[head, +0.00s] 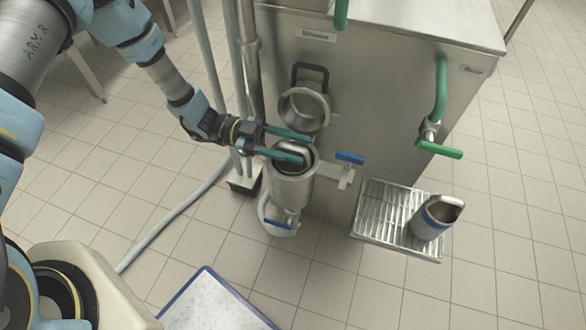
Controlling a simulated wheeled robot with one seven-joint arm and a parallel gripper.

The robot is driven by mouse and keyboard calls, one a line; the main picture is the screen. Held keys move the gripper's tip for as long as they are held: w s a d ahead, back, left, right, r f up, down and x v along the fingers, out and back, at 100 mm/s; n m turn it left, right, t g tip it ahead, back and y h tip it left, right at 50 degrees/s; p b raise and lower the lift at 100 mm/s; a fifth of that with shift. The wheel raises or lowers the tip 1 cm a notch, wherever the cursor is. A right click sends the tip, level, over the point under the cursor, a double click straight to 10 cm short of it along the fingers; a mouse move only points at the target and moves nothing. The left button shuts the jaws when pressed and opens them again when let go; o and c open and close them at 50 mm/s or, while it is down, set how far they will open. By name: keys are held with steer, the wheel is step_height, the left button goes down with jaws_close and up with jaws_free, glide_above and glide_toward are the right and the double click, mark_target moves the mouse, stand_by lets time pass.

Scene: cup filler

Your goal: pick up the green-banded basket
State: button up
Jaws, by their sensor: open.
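No green band shows on any basket here. A shiny metal piece with a curved top (298,150) sits in the mouth of a steel cylinder (293,186) at the front of the machine; it may be the basket, but its sides are hidden. My gripper (306,149) is open at the cylinder's mouth, its two teal fingers on either side of this piece. I cannot tell if they touch it.
A blue-handled valve (349,158) is right of the cylinder. A round holder (304,106) with a black handle is on the machine's front (385,75). A blue-banded cup (432,219) stands on a wire rack (381,212). A green-handled tap (440,149) is above.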

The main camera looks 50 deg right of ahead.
steer(key=shift+c, duration=0.2)
jaws_close()
stand_by(1.1)
